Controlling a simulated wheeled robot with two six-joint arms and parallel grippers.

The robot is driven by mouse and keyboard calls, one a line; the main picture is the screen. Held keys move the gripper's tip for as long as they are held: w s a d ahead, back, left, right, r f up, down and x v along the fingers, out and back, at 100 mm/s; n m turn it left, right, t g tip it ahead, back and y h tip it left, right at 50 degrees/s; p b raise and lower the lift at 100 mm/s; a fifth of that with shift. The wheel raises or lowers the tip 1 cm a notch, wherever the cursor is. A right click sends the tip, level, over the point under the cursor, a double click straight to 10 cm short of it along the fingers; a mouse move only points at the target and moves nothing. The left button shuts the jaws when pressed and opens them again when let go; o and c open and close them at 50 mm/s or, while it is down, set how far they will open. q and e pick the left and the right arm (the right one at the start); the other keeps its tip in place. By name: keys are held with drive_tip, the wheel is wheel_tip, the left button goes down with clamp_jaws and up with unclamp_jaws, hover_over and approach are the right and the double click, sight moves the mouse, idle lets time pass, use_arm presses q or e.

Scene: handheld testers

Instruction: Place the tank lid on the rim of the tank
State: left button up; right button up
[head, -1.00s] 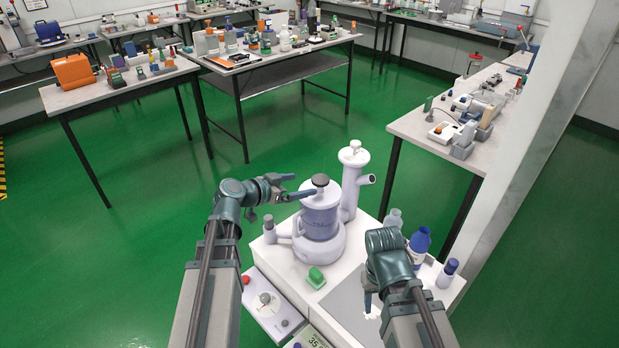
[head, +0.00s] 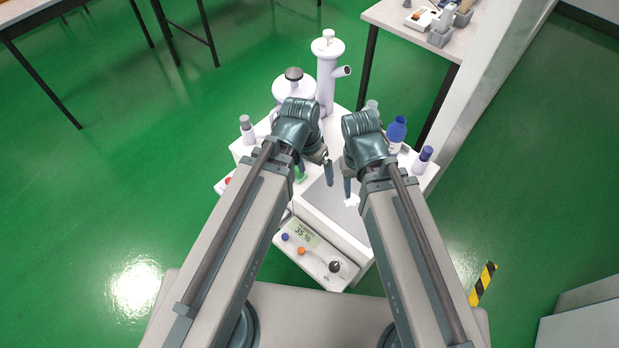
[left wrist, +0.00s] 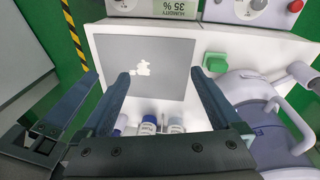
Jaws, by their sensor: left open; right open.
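The tank lid (head: 292,88), a pale disc with a dark knob (head: 293,73), shows on top of the pale tank in the head view, and appears to rest on its rim. My left arm hides most of the tank body, so the seating cannot be checked. In the left wrist view the tank (left wrist: 243,88) is at the right edge. My left gripper (left wrist: 160,75) is open and empty above the grey plate, apart from the tank; it also shows in the head view (head: 328,168). My right gripper (head: 347,190) is open beside it, partly hidden by its own wrist.
A grey plate (left wrist: 120,50) with a white mark lies on the white stand. A green block (left wrist: 215,62), a tall pale column (head: 326,75) and several bottles (head: 397,132) stand around it. A control box (head: 315,250) is in front.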

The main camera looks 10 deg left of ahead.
use_arm(q)
drive_tip(key=s+y, duration=0.1)
drive_tip(key=s+n+y, duration=0.1)
drive_tip(key=s+y, duration=0.1)
drive_tip(key=shift+s+a+g, duration=0.25)
drive_tip(key=shift+a+g, duration=0.1)
drive_tip(key=shift+g, duration=0.05)
wheel_tip(320, 180, up, 15)
drive_tip(key=p, duration=1.5)
drive_tip(key=shift+r, duration=0.15)
